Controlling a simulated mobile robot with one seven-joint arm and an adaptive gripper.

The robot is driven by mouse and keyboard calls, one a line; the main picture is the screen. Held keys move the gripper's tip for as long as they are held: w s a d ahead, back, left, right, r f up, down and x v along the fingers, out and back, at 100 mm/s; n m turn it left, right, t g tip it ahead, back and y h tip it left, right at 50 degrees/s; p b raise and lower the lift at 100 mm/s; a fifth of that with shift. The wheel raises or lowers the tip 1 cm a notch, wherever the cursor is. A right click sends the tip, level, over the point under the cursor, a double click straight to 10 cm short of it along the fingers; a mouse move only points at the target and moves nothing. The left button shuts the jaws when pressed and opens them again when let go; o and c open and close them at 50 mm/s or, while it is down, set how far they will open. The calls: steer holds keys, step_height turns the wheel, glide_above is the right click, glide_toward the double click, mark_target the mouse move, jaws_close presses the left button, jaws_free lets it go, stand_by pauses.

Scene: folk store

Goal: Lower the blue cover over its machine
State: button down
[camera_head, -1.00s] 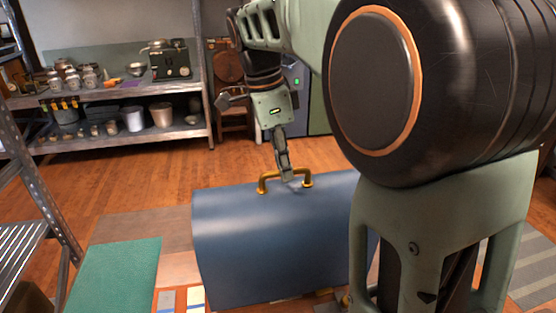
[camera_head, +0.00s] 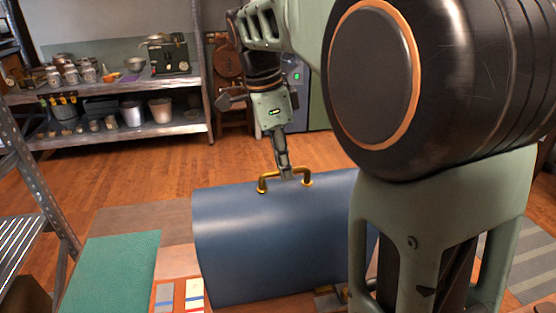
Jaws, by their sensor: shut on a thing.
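The blue cover (camera_head: 270,242) is a large rounded hood in the lower middle of the head view. A brass handle (camera_head: 263,183) stands on its top. The cover looks about level. Its right end is hidden behind my arm. The machine is not clearly visible; only small dark parts (camera_head: 328,300) show below the cover's lower right edge.
A green mat (camera_head: 112,270) and small coloured strips (camera_head: 193,294) lie left of the cover. A metal rack (camera_head: 40,200) stands at the left edge. Shelves (camera_head: 120,133) with pots and jars are at the back. The wooden floor behind the cover is clear.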

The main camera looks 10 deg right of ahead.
steer(key=c, duration=1.9)
jaws_free()
steer(key=shift+r, duration=0.1)
steer(key=shift+c, duration=0.2)
step_height(320, 180, up, 12)
steer(key=a, duration=0.2)
steer(key=shift+a, duration=0.2)
